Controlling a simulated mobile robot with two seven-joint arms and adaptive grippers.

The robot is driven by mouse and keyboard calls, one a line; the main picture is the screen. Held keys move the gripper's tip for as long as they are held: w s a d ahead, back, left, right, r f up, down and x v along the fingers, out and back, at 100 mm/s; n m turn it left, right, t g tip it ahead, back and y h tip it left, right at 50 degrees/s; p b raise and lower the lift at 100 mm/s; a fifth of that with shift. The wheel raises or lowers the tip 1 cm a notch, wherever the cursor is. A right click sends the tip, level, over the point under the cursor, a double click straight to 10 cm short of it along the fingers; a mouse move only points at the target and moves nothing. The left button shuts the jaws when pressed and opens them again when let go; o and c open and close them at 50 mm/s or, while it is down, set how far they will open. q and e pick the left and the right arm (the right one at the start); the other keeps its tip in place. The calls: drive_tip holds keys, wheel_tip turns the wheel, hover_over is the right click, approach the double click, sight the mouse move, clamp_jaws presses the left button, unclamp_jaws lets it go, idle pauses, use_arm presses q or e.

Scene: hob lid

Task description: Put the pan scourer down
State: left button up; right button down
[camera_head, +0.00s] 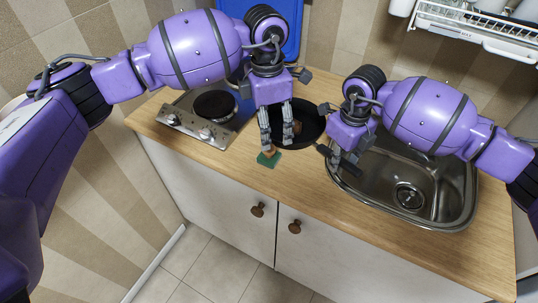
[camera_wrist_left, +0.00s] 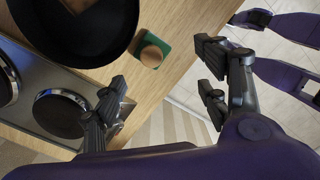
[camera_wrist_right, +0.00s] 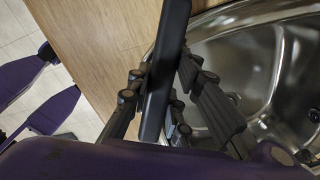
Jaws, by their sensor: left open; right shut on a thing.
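The pan scourer (camera_head: 267,160), a green pad with a tan round part on top, lies on the wooden worktop near its front edge. It also shows in the left wrist view (camera_wrist_left: 141,59). My left gripper (camera_head: 277,145) is open, its fingers wide apart with nothing between them, just above and beside the scourer. The black pan (camera_head: 311,122) stands behind the scourer, partly hidden by my left gripper. My right gripper (camera_head: 337,160) is shut on the black pan handle (camera_wrist_right: 166,75), at the sink's left edge.
A hob (camera_head: 178,118) with dark plates and front knobs is at the left. A steel sink (camera_head: 440,205) is at the right. A blue board (camera_head: 293,45) leans at the back wall and a white dish rack (camera_head: 470,30) hangs at upper right. Bare worktop runs along the front.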

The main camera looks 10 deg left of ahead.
sight(268, 153)
use_arm(q)
drive_tip(key=f+n, duration=0.2)
drive_tip(key=n, duration=0.1)
drive_tip(key=f+n, duration=0.1)
drive_tip(key=n, duration=0.2)
drive_tip(key=a+f+n, duration=0.1)
drive_tip(key=f+n, duration=0.1)
drive_tip(key=shift+f+n, duration=0.3)
drive_tip(key=shift+n, duration=0.1)
drive_tip(key=shift+w+d+f, duration=0.1)
drive_tip(key=shift+w+f, duration=0.05)
drive_tip(key=shift+f, duration=1.35)
drive_tip(key=shift+w+d+f, duration=0.1)
drive_tip(key=shift+w+f, duration=0.05)
drive_tip(key=shift+f, duration=1.3)
drive_tip(key=c, duration=1.3)
wheel_tip(268, 153, up, 10)
drive_tip(key=shift+r, duration=0.25)
drive_tip(key=shift+c, duration=0.2)
drive_tip(key=shift+f, duration=0.15)
